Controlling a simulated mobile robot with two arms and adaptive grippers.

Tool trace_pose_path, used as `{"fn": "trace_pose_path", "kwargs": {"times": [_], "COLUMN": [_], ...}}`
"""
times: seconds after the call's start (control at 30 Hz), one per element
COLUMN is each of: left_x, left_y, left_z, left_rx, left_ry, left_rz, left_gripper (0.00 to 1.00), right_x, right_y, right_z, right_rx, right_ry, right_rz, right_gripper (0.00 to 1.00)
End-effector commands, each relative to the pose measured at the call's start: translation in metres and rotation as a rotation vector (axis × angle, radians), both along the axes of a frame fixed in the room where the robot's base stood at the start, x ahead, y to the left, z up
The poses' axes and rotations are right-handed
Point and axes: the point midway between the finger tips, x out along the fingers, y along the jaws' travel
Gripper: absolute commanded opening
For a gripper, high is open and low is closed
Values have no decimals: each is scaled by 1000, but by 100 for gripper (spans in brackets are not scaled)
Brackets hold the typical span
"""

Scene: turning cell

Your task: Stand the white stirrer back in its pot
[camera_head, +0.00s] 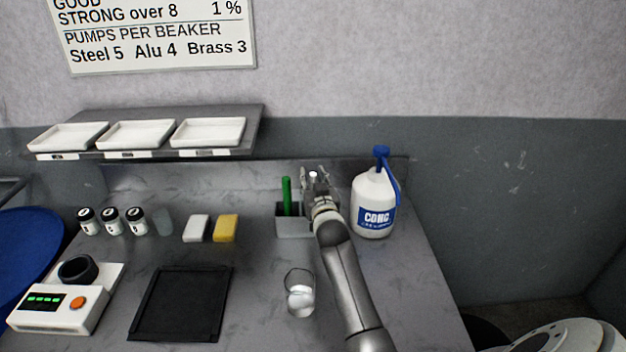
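My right gripper (315,178) is at the back of the bench, above the right part of the grey pot (290,229). A small white end, which looks like the top of the white stirrer (313,174), shows between its fingers, which look closed on it. The rest of the stirrer is hidden by the gripper and arm, so I cannot tell whether its lower end is inside the pot. A green stirrer (287,196) stands upright in the pot's left part. My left gripper is out of view.
A white bottle with a blue pump (373,203) stands close right of my gripper. A clear beaker (300,293) stands in front of the pot. White and yellow blocks (226,228), a black tray (181,303) and several small jars (111,221) are to the left.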

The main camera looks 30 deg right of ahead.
Motion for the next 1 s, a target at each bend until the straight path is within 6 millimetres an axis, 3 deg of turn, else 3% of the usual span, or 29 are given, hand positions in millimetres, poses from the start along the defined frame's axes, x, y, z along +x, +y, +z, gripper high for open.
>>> {"fn": "trace_pose_path", "kwargs": {"times": [0.47, 1.0], "left_x": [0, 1], "left_y": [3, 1], "left_z": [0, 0], "left_rx": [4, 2], "left_ry": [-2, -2], "left_rz": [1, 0], "left_gripper": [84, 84], "right_x": [-6, -87], "right_y": [3, 36], "right_z": [0, -1], "right_rx": [0, 2], "right_ry": [0, 1], "right_rz": [0, 0], "right_gripper": [43, 43]}}
